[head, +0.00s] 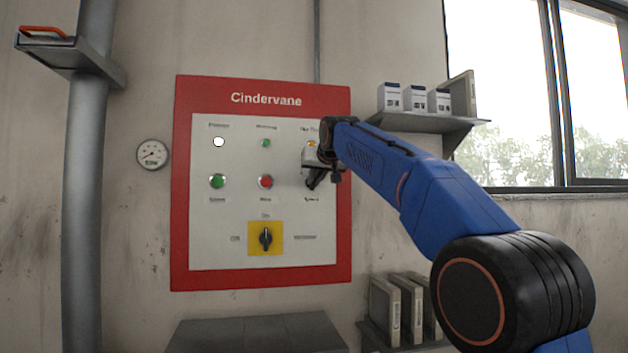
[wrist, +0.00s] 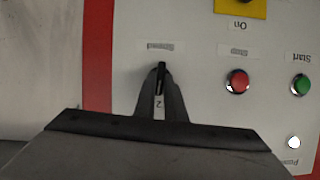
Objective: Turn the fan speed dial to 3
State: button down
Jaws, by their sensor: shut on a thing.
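The fan speed dial (wrist: 161,70) is a small dark knob on the pale face of the control panel (head: 215,255). In the wrist view, which is upside down, my gripper (wrist: 160,80) has its two dark fingers closed around it. A small label with a 2 (wrist: 159,103) shows between the fingers. The "Speed" label (wrist: 160,46) is on the other side of the dial. The other scale marks are hidden, and I cannot clearly read the pointer. In the head view my gripper (head: 312,182) is at the panel's right side and covers the dial.
Left of the dial in the head view are a red button (head: 265,182), a green button (head: 217,181) and, lower, a black rotary switch (head: 265,238) on a yellow plate. A shelf with boxes (head: 425,121) is right of the panel. A grey ledge (head: 258,333) lies below.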

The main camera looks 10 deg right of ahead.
jog(key=shift+d+f+m+t+y, duration=0.1)
jog(key=shift+d+m+y, duration=0.05)
jog(key=shift+m+y, duration=0.6)
jog(key=shift+d+f+m+t+y, duration=0.1)
jog(key=shift+m+y, duration=0.35)
jog(key=shift+m, duration=0.55)
jog(key=shift+d+f+m+t+y, duration=0.1)
jog(key=shift+d+m+y, duration=0.05)
jog(key=shift+m+y, duration=0.6)
jog(key=shift+m, duration=0.3)
jog(key=c, duration=1.8)
grip_release()
jog(key=shift+r, duration=0.1)
jog(key=v, duration=1.7)
jog(key=shift+s, duration=0.2)
